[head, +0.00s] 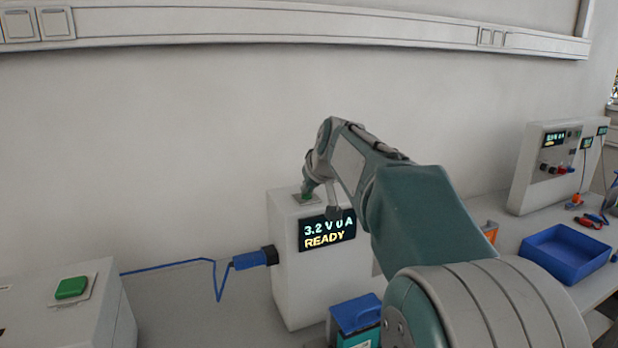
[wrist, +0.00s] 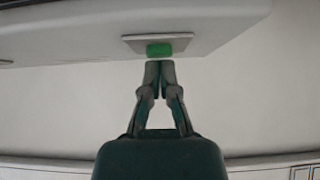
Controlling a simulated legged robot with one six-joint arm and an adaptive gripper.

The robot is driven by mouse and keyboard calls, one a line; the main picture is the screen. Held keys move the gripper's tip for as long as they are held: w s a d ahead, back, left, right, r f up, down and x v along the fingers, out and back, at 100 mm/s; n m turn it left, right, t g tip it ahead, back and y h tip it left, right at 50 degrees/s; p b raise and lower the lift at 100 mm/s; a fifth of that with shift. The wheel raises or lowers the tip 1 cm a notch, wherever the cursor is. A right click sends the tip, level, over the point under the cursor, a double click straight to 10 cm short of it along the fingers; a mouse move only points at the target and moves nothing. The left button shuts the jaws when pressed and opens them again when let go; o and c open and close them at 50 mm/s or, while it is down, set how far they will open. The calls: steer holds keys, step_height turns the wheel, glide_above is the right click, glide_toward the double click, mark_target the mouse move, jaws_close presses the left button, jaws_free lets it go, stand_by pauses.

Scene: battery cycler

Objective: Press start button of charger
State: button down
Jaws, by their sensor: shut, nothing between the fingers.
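The charger (head: 285,240) is a white upright box with a dark display (head: 327,232) reading "3.2 V 0 A" and "READY". A green button (head: 308,196) sits on a grey plate on its top, partly hidden by my gripper. My gripper (head: 307,186) points down at this button from above. In the wrist view, the shut, empty fingertips (wrist: 159,66) are in line with the green button (wrist: 159,49), very close to it; I cannot tell whether they touch.
Another box with a green button (head: 72,288) stands at the lower left. A blue cable (head: 190,264) runs to a plug on the charger. A blue battery-like block (head: 356,314) stands in front. At the right are a blue tray (head: 566,256) and an instrument panel (head: 540,172).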

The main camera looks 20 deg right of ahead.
steer(key=shift+s+f, duration=0.15)
steer(key=shift+f, duration=0.9)
step_height(320, 180, up, 5)
steer(key=shift+s+a+r, duration=0.1)
steer(key=shift+a, duration=0.05)
steer(key=v, duration=0.9)
steer(key=shift+s+r, duration=0.15)
steer(key=shift+d, duration=0.2)
steer(key=shift+a, duration=0.2)
